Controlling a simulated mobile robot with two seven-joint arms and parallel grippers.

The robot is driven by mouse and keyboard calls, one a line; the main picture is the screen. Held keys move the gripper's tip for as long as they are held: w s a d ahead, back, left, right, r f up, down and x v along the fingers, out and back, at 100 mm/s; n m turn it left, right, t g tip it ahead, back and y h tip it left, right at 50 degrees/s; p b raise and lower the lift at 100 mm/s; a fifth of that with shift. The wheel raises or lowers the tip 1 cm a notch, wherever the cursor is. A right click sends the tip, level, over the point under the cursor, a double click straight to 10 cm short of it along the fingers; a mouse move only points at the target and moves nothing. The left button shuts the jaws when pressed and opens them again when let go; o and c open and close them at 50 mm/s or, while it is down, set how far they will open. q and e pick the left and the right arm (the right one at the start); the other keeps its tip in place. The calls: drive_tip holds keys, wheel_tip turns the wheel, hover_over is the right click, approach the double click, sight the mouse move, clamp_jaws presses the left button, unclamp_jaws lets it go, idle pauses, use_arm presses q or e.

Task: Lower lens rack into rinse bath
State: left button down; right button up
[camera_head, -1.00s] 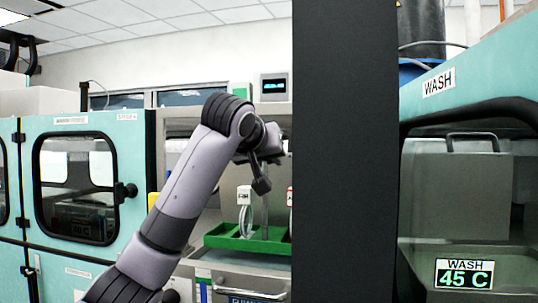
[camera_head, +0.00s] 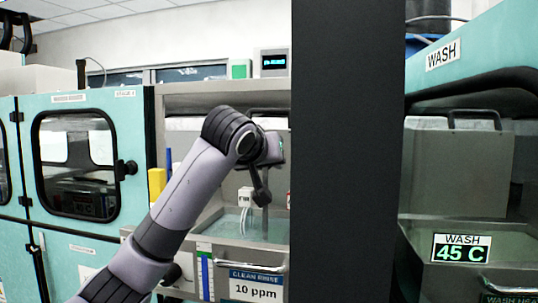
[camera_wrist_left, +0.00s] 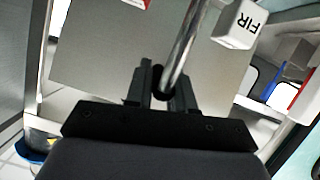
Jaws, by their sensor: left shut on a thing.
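My left gripper (camera_wrist_left: 160,82) is shut on a shiny metal rod (camera_wrist_left: 187,40), which looks like the lens rack's handle. A white tag reading "FIR" (camera_wrist_left: 240,22) is beside the rod. In the head view the tag (camera_head: 245,196) hangs just above the rinse bath (camera_head: 205,217), with pale strips below it. The rack's body is mostly hidden, and I cannot tell whether it touches the pale teal water (camera_head: 262,226). My left wrist covers most of the jaws there. The bath's front label reads "CLEAN RINSE 10 ppm". My right gripper is not in view.
A dark upright column (camera_head: 347,150) hides the bath's right side. The wash station (camera_head: 470,170), marked 45 C, stands to the right. A closed teal cabinet door (camera_head: 75,165) is at the left. A yellow block (camera_head: 157,184) stands at the bath's left edge.

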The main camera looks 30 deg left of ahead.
use_arm(q)
drive_tip(key=shift+f, duration=0.7)
drive_tip(key=shift+f+b, duration=1.45)
drive_tip(key=shift+f, duration=0.8)
drive_tip(key=c, duration=0.9)
unclamp_jaws()
drive_tip(key=shift+f, duration=0.15)
drive_tip(key=b+v, duration=0.1)
drive_tip(key=v, duration=0.6)
drive_tip(key=shift+s+b, duration=0.15)
drive_tip(key=shift+b, duration=0.15)
